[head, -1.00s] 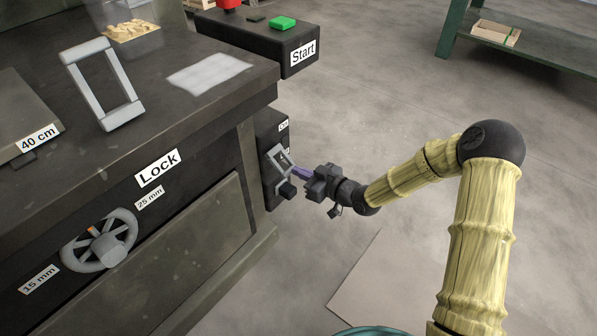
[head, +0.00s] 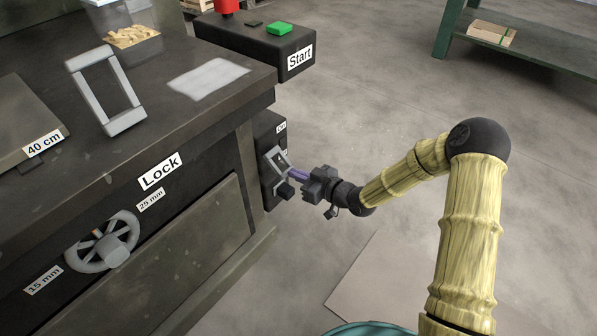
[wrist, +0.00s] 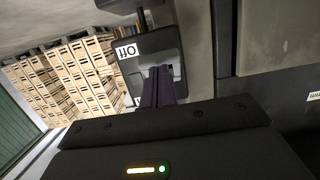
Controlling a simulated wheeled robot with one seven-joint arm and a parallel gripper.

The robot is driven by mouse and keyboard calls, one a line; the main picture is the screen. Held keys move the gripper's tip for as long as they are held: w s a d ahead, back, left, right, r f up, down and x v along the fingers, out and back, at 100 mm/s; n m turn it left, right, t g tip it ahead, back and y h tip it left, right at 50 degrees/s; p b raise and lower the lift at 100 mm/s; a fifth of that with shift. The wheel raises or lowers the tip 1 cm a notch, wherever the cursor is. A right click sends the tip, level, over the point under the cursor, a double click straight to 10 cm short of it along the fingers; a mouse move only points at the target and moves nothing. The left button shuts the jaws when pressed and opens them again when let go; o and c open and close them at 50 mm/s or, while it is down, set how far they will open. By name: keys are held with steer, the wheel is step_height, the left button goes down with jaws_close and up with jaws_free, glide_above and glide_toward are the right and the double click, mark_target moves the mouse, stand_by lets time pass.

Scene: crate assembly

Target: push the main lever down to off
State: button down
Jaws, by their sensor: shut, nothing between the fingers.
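The main lever (head: 270,163) is a grey frame-shaped handle on a dark switch box (head: 266,133) at the bench's right end. A black block (head: 285,191) sits at the handle's lower end. The box has a small On label near its top. My gripper (head: 292,172) is shut and empty, its purple fingers pointing left at the handle; I cannot tell whether they touch it. In the wrist view, the fingers (wrist: 157,86) reach over the dark box (wrist: 148,50), near an upside-down Off label (wrist: 127,52). The fingertips partly hide the lever there.
The bench (head: 205,135) has a Lock handwheel (head: 112,250) on its front and an upright grey frame (head: 105,92) on top. A Start box (head: 250,42) with red and green buttons stands behind. A green table (head: 540,50) is at the far right. The floor between is clear.

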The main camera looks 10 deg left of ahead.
steer(key=r+p+v, duration=0.1)
steer(key=p+v, duration=0.5)
steer(key=v, duration=0.6)
steer(key=shift+d, duration=0.3)
